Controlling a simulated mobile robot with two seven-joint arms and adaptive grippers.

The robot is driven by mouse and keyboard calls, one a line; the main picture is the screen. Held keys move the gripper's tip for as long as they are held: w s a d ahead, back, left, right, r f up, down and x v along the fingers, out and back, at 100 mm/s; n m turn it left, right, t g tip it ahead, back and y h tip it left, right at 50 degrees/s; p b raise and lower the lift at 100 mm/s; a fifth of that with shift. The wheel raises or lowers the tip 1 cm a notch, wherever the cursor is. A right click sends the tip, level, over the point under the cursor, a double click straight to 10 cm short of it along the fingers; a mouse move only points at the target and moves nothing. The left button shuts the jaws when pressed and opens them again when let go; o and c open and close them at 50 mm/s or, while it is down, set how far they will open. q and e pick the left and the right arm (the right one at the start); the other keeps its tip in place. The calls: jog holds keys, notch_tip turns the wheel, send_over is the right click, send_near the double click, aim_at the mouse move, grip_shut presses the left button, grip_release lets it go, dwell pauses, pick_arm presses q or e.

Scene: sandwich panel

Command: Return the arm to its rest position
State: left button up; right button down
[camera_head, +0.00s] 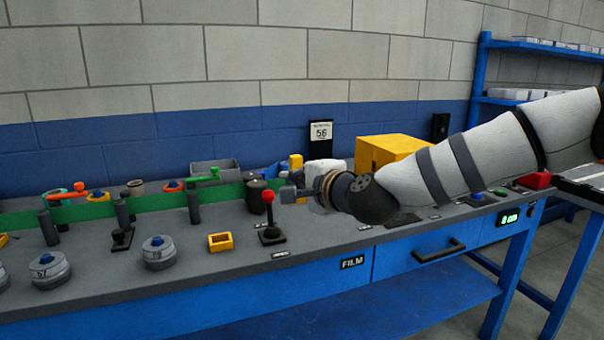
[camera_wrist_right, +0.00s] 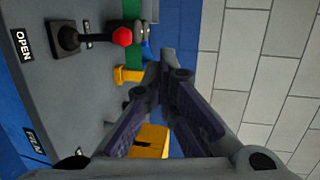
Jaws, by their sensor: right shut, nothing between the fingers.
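My right arm comes in from the right over the bench (camera_head: 340,238). Its gripper (camera_head: 288,193) points left, just right of and behind a lever with a red knob (camera_head: 268,197). In the wrist view the right gripper's fingers (camera_wrist_right: 172,75) meet at their tips, with nothing held between them. The red knob (camera_wrist_right: 122,37) shows ahead at the upper left there, clear of the fingers. My left gripper is not in view.
A yellow box (camera_head: 390,148) stands behind my right arm. A blue shelf (camera_head: 482,70) stands at the back right.

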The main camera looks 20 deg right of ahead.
jog(key=shift+s+d+r, duration=0.15)
jog(key=shift+s+r, duration=0.3)
jog(key=shift+s, duration=0.4)
jog(key=s+a+f+n+g, duration=0.1)
jog(key=s+f+n+g, duration=0.2)
jog(key=s+f, duration=0.55)
jog(key=s+a+f+n+g, duration=0.1)
jog(key=s+f+n+g, duration=0.2)
jog(key=f, duration=1)
jog(key=s+a+f+n+g, duration=0.2)
jog(key=s+f+g, duration=0.1)
jog(key=s+f, duration=0.6)
jog(key=s+d+f+n+g+h, duration=0.1)
jog(key=s+d+f+n+g, duration=0.1)
jog(key=s, duration=0.8)
jog(key=s+d+f+n+g+h, duration=0.1)
jog(key=s+d+f+n+g, duration=0.2)
jog(key=s, duration=0.8)
jog(key=s+d+f+n+g+h, duration=0.1)
jog(key=s+d+f+n+g, duration=0.1)
jog(key=s+f, duration=0.4)
jog(key=s+g, duration=0.1)
jog(key=s, duration=0.3)
jog(key=shift+s+d+n, duration=0.15)
jog(key=shift+d+n, duration=0.1)
jog(key=shift+n, duration=0.15)
